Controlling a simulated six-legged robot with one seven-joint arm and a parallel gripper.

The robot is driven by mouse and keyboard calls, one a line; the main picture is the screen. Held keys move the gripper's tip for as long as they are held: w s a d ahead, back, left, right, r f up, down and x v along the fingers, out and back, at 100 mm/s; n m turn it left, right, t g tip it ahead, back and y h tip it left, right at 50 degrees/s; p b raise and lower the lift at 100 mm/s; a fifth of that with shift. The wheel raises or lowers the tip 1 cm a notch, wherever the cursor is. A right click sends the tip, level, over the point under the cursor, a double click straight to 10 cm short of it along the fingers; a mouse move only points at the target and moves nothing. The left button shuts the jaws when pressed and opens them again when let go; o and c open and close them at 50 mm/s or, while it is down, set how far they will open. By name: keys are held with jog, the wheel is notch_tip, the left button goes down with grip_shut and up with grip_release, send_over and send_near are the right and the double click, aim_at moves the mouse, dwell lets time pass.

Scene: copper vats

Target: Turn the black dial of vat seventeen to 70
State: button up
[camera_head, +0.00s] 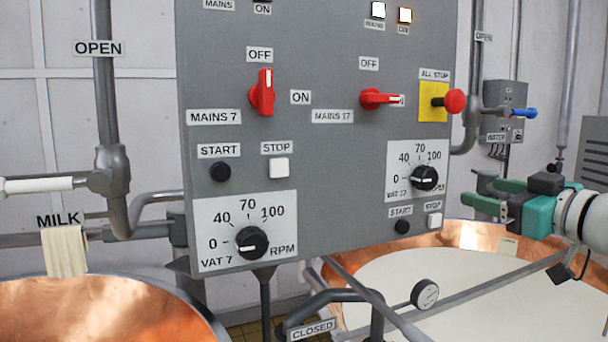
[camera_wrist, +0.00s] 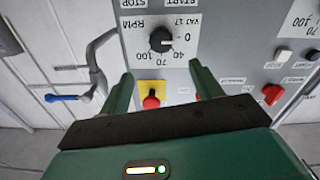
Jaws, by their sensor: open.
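The black dial of vat 17 (camera_head: 424,178) sits on a white scale plate at the lower right of the grey panel. Its white mark points left, toward 0. In the wrist view, which is upside down, the dial (camera_wrist: 161,39) lies beyond my fingertips, its mark toward the 0. My gripper (camera_head: 478,196) has green fingers and is open and empty. It is to the right of the dial in the head view, apart from it. In the wrist view my gripper (camera_wrist: 158,76) has its fingers spread, with the dial roughly between their lines.
A red all-stop button (camera_head: 454,101) on a yellow plate sticks out above the dial. The red mains 17 lever (camera_head: 380,99) lies horizontal. Start (camera_head: 402,227) and stop (camera_head: 434,220) buttons are below the dial. Vat 7's dial (camera_head: 252,243) is at left. A blue-handled valve (camera_head: 522,113) is at right.

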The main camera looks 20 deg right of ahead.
aim_at(431, 178)
jog(key=w, duration=1.3)
jog(key=shift+a, duration=0.3)
jog(key=shift+s, duration=0.1)
jog(key=shift+c, duration=0.5)
jog(key=c, duration=0.9)
